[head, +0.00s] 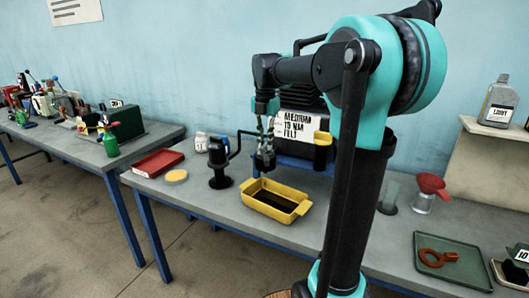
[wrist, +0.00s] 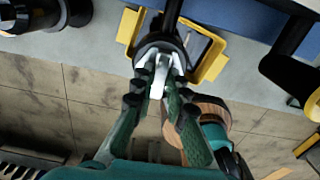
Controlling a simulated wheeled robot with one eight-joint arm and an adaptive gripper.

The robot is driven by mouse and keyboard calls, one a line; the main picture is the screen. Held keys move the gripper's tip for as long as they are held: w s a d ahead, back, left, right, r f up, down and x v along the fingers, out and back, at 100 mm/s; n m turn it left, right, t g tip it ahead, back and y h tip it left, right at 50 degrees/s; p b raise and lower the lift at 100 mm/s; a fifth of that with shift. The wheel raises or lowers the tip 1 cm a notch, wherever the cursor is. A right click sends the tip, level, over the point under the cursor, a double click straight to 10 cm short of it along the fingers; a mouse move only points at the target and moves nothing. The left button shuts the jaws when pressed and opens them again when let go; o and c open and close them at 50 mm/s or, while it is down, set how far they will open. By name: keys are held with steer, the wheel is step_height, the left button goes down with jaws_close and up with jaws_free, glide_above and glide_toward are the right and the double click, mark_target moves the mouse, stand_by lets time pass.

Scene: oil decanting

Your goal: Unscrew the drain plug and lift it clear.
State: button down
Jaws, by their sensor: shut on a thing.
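My gripper (head: 266,135) points down above the yellow pan (head: 254,203) on the bench. In the wrist view its green fingers (wrist: 160,85) are shut on a silver piece, which looks like the drain plug (wrist: 157,78). A dark round fitting (wrist: 150,48) sits right at the fingertips, with a dark bar running from it to the top edge. I cannot tell whether the plug is still seated in that fitting. A dark cylinder (head: 265,160) shows below the fingers in the head view. The yellow pan also shows beyond the fingers (wrist: 215,62).
A black stand with a crank arm (head: 220,165) is close left of my gripper. A yellow cup (head: 322,148) is to its right, before a labelled dark machine (head: 300,98). A red funnel (head: 432,184) and green tray (head: 450,268) are at right. The bench front edge is just before the pan.

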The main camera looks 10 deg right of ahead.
steer(key=shift+n, duration=1.1)
steer(key=c, duration=1.4)
jaws_free()
steer(key=shift+c, duration=0.2)
steer(key=shift+r, duration=3.05)
